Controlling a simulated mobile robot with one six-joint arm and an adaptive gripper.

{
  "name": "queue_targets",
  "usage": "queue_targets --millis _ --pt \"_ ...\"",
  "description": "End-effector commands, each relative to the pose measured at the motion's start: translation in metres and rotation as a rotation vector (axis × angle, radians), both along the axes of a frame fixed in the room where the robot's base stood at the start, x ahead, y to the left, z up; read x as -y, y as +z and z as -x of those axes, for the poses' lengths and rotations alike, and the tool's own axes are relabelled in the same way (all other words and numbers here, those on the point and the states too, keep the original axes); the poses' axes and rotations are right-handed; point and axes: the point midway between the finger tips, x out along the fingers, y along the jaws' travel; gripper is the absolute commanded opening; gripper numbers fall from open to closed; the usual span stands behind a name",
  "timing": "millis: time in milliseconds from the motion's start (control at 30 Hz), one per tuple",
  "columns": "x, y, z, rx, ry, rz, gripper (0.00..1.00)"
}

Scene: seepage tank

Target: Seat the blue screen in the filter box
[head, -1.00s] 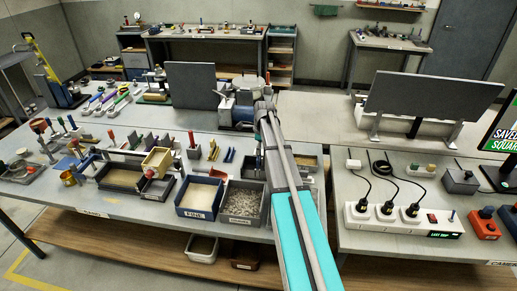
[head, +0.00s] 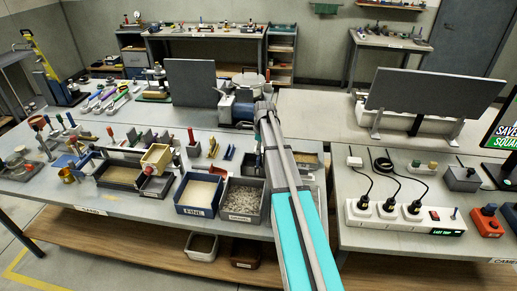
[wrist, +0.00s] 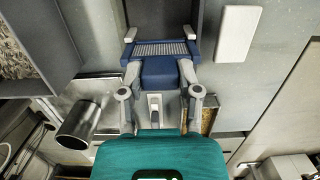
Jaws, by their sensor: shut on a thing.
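The blue screen (wrist: 151,48) shows in the wrist view, with a pale ribbed mesh band across it and a blue block on its near side. My gripper (wrist: 160,72) is shut on that block, one finger on each side. A dark grey upright-walled part (wrist: 160,16) lies just beyond the screen. I cannot tell if it is the filter box, or whether the screen touches it. In the head view my arm hides the screen and the gripper.
Left of the gripper in the wrist view are a gravel-filled bin (wrist: 28,42) and a metal cylinder (wrist: 78,122). A white block (wrist: 238,33) lies to the right. In the head view, a power strip (head: 405,220) with cables stands on the right table; bins (head: 199,194) crowd the left.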

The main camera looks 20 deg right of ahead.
Motion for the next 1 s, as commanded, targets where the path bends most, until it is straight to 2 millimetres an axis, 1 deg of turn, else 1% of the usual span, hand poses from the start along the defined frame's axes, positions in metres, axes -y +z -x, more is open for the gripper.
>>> queue_targets --millis 1000 --pt "0.001 -0.019 0.0 0.0 -0.001 0.0 0.0"
